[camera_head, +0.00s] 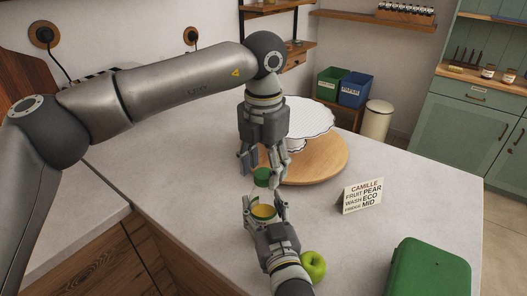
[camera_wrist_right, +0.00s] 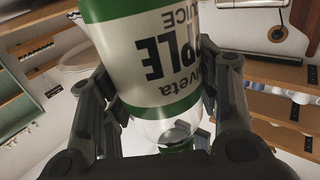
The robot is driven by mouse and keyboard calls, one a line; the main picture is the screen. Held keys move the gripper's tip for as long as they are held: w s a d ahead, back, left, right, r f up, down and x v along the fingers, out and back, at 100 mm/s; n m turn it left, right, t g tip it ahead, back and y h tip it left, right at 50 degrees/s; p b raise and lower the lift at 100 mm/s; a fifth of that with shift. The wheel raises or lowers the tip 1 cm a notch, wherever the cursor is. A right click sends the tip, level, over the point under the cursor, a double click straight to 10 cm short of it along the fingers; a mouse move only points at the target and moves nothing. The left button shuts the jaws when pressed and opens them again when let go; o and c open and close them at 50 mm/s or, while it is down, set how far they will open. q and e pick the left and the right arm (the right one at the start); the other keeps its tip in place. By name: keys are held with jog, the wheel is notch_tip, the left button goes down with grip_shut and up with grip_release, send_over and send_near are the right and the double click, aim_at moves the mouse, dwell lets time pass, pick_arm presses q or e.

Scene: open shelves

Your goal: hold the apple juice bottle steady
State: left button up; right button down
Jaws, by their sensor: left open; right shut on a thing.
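The apple juice bottle has a white and green label (camera_wrist_right: 155,60) and a clear upper part, seen upside down in the right wrist view. In the head view, its amber juice (camera_head: 263,211) shows between the fingers of my right gripper (camera_head: 264,203), which is shut on the bottle. A green cap (camera_head: 262,177) is above the juice, between the fingertips of my left gripper (camera_head: 262,169). My left gripper is open and points down over the bottle. I cannot tell whether its fingers touch the cap. The bottle's lower part is hidden by my right gripper.
A round wooden board (camera_head: 330,168) with a white cake stand (camera_head: 310,118) is just behind. A green apple (camera_head: 313,266) lies beside my right gripper. A sign (camera_head: 362,195) and a green box (camera_head: 428,268) stand to the right.

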pick_arm(q)
jog(key=shift+f, duration=0.3)
jog(key=c, duration=1.1)
jog(key=o, duration=1.2)
jog(key=shift+o, duration=0.2)
jog(key=shift+r, duration=0.15)
notch_tip(320, 180, up, 12)
pick_arm(e)
jog(key=shift+c, duration=2)
grip_release()
